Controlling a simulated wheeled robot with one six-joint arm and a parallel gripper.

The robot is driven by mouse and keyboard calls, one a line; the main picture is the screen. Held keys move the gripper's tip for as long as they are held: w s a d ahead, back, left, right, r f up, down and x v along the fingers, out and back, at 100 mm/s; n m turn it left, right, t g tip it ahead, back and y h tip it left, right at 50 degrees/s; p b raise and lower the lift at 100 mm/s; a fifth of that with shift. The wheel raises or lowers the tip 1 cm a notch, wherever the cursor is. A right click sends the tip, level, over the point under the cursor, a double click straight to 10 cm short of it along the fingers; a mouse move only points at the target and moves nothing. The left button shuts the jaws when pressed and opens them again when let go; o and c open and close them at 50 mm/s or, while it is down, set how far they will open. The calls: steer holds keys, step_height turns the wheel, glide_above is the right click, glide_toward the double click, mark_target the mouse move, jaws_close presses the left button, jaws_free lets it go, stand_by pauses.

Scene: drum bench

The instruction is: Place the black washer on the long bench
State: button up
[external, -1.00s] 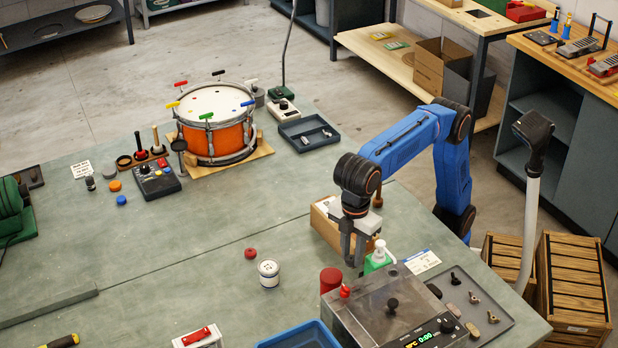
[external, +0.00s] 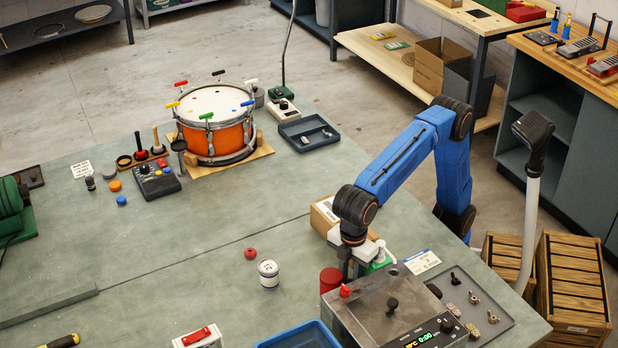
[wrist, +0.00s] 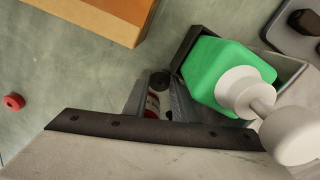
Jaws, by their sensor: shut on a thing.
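My gripper (external: 349,272) hangs low over the near right of the grey-green bench (external: 200,290), between the red can (external: 331,279) and the green pump bottle (external: 379,263). In the wrist view its fingers (wrist: 160,92) are close together beside the green bottle (wrist: 215,75). A small dark round piece (wrist: 159,79), which looks like the black washer, shows at the fingertips. A red and white patch shows between the fingers; I cannot tell what it is. The washer cannot be made out in the external view.
A metal box with a display (external: 385,312) stands just in front of my gripper, and a cardboard box (external: 324,218) behind it. A white tin (external: 268,273) and a red ring (external: 250,253) are to the left. The drum (external: 215,130) stands far back. The bench's middle is clear.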

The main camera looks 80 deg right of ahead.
steer(key=shift+f, duration=0.1)
steer(key=o, duration=1.1)
step_height(320, 180, up, 12)
steer(key=shift+f, duration=0.15)
steer(key=shift+r, duration=0.3)
steer(key=shift+c, duration=0.9)
